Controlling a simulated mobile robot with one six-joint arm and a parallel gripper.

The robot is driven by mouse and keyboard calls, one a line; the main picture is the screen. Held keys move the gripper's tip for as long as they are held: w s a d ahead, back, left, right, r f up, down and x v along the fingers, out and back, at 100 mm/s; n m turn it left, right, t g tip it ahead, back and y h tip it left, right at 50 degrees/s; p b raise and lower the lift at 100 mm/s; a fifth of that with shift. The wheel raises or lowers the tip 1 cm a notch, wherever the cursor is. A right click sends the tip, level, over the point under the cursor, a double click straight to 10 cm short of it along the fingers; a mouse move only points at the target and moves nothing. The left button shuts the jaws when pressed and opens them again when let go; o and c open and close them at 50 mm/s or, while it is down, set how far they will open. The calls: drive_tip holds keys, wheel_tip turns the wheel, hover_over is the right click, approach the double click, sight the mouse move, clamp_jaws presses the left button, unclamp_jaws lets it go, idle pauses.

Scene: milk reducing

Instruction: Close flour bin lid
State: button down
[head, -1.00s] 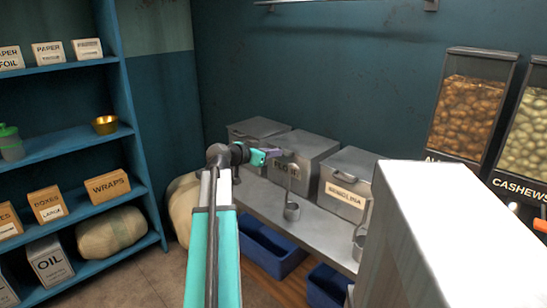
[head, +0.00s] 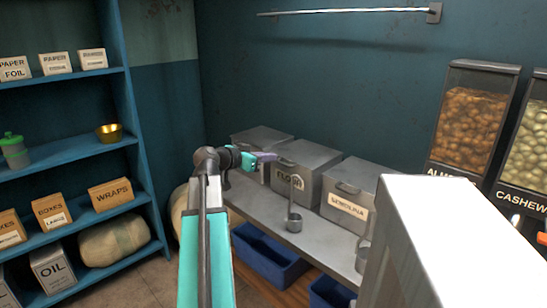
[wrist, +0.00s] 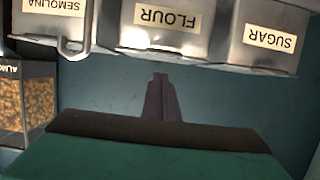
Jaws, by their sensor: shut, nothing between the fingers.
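The flour bin (head: 312,160) is a grey metal box with a FLOUR label, on the shelf against the back wall. Its lid (head: 302,151) looks flat across the top in the head view, lying down on the bin. My gripper (head: 272,156) is shut and empty, and appears in front of the bin's front left edge, left of the label. In the wrist view, which is upside down, the shut fingers (wrist: 160,82) point toward the flour bin's front (wrist: 150,40), with a visible gap in the picture. The lid is not clearly seen there.
The semolina bin (head: 350,186) stands to the right and the sugar bin (head: 258,136) to the left. A metal scoop (head: 294,220) hangs before the flour bin. Nut dispensers (head: 470,110) stand at right. Blue tubs (head: 268,258) sit below. Blue shelving (head: 72,150) is at left.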

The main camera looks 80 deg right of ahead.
drive_tip(key=v, duration=0.3)
drive_tip(key=f+v, duration=0.1)
drive_tip(key=v, duration=0.1)
drive_tip(key=shift+w+a, duration=0.4)
